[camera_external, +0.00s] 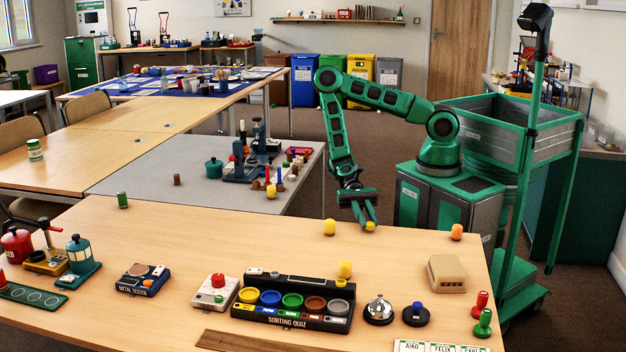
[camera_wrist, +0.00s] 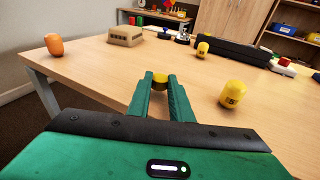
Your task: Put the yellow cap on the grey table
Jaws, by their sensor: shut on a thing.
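My gripper (camera_external: 365,218) is over the right part of the wooden table, pointing down. Its fingers are shut on a small yellow cap (camera_external: 370,226). In the wrist view the cap (camera_wrist: 160,77) sits between the tips of my gripper (camera_wrist: 160,86), its lower part dark or shaded. I cannot tell whether it touches the wood. The grey table (camera_external: 150,168) lies behind and to the left of my gripper, beyond the wooden table's far edge.
Yellow capsule-like pieces (camera_external: 329,227) (camera_external: 345,268) and an orange one (camera_external: 456,232) stand on the wooden table (camera_external: 230,235). The grey table holds a green pot (camera_external: 213,168), dark devices (camera_external: 240,165) and small pegs; its left part is clear. A sorting quiz tray (camera_external: 293,320) is nearer.

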